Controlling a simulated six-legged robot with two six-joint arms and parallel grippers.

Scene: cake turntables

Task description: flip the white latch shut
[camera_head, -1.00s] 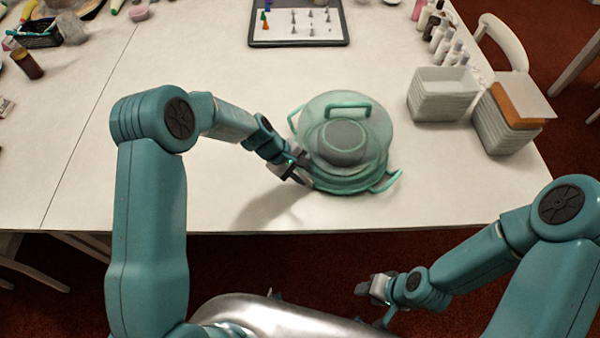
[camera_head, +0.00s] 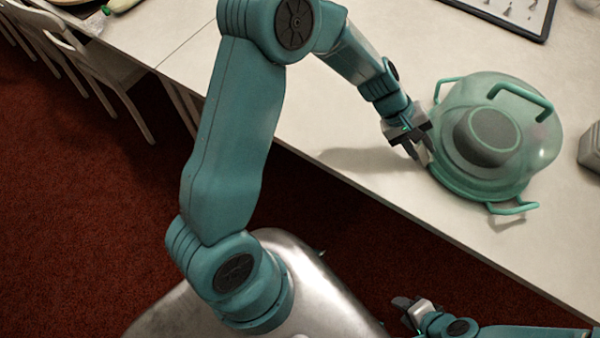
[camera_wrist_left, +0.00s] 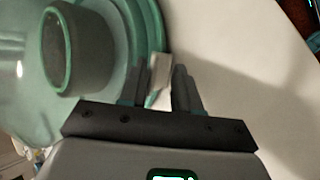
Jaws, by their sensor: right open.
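A green translucent dome cover (camera_head: 535,130) with green handles sits over a green turntable base on the white table. A grey round form shows through it. In the left wrist view, the white latch (camera_wrist_left: 160,75) stands at the rim of the base (camera_wrist_left: 153,25). My left gripper (camera_head: 424,158) is at the cover's left side. Its two fingers (camera_wrist_left: 166,85) stand on either side of the latch, a small distance apart; whether they press on it I cannot tell. My right gripper (camera_head: 403,311) is open and empty, low in front of the table.
A dark-edged tray with small metal tips (camera_head: 510,12) lies at the far edge of view. A grey container (camera_head: 590,150) is cut off at the right. The table (camera_head: 350,140) left of the cover is clear. Chairs (camera_head: 100,75) stand on the red carpet at left.

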